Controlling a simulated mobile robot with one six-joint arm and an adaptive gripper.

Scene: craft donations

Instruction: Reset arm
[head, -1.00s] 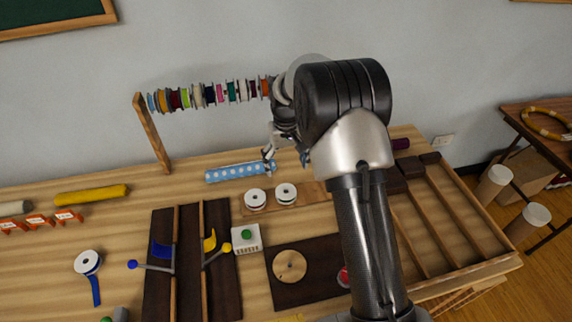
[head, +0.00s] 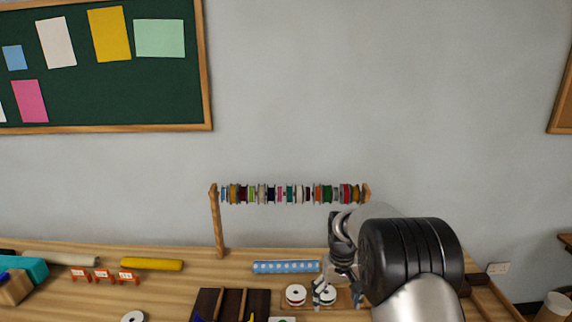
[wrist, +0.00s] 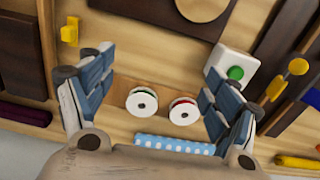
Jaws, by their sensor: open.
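My gripper (wrist: 155,95) is open, its two blue-grey padded fingers spread wide in the wrist view. Nothing is between the pads. Two white-topped spools, one with green (wrist: 141,102) and one with red (wrist: 183,110), stand on a wooden strip beyond the fingertips. In the head view my gripper (head: 338,290) hangs over the table near these spools, in front of the ribbon rack (head: 217,230). My arm hides part of the table at the right.
A blue dotted roll (head: 286,267) lies behind the spools. A yellow roll (head: 152,264) and orange label holders (head: 104,276) are at the left. A white box with a green button (wrist: 233,72) is near the right finger. The wall above the rack is clear.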

